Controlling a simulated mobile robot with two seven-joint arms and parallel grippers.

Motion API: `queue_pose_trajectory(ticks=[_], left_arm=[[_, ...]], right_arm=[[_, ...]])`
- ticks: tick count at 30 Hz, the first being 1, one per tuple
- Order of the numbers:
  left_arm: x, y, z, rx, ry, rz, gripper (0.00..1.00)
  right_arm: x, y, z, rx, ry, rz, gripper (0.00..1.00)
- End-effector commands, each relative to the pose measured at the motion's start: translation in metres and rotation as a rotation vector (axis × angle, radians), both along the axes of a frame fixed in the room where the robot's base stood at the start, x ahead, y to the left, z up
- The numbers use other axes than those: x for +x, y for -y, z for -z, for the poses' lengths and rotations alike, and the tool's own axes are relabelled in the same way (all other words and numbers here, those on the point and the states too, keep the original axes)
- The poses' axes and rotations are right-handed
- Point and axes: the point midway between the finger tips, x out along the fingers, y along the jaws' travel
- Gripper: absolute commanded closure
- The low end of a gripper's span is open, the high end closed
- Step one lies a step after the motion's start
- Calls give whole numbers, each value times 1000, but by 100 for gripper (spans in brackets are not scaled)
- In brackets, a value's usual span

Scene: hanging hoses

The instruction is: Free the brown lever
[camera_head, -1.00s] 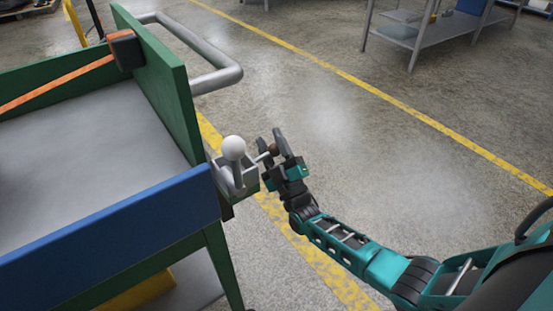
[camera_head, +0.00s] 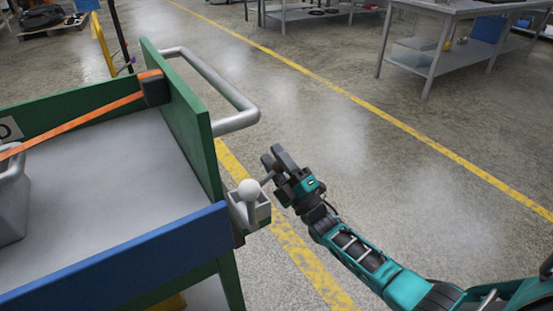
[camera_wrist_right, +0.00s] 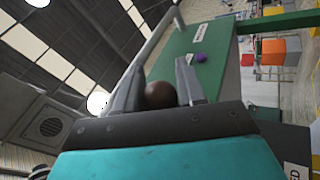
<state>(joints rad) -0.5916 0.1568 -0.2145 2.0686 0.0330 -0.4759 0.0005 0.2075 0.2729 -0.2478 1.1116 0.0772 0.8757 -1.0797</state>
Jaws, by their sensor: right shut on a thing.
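The brown lever has a round brown knob (camera_wrist_right: 160,94), which sits between the two fingers of my right gripper (camera_wrist_right: 155,85) in the right wrist view. In the head view my right gripper (camera_head: 278,160) is shut on that knob, beyond and right of a small grey box (camera_head: 252,213) on the cart's corner. The lever's thin shaft (camera_head: 266,180) runs from the box towards the gripper; the gripper partly hides the knob. A lever with a white ball (camera_head: 249,188) stands upright on the same box, beside the gripper and apart from it. My left gripper is not in view.
The cart has a green end panel (camera_head: 183,120), a blue side board (camera_head: 115,260) and a grey tube handle (camera_head: 235,110) beyond my gripper. An orange strap (camera_head: 90,116) crosses it. The floor right of the cart is clear; a workbench (camera_head: 450,10) stands farther off.

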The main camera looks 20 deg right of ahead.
Motion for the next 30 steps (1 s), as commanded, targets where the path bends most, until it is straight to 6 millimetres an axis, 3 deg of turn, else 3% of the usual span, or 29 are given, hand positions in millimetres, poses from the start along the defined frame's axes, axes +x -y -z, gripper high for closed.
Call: queue_pose_trajectory(ticks=[8, 9, 15, 24, 30], left_arm=[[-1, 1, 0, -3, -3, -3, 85], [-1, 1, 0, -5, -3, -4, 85], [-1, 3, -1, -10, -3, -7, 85], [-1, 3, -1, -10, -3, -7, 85], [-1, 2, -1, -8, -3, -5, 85]], right_arm=[[0, -4, -8, 4, 20, -9, 100], [1, -4, -8, 5, 20, -10, 60], [0, -4, -7, 4, 18, -10, 41], [-2, -2, -2, 1, 9, -5, 39], [-24, 6, 13, 0, 5, -5, 39]])
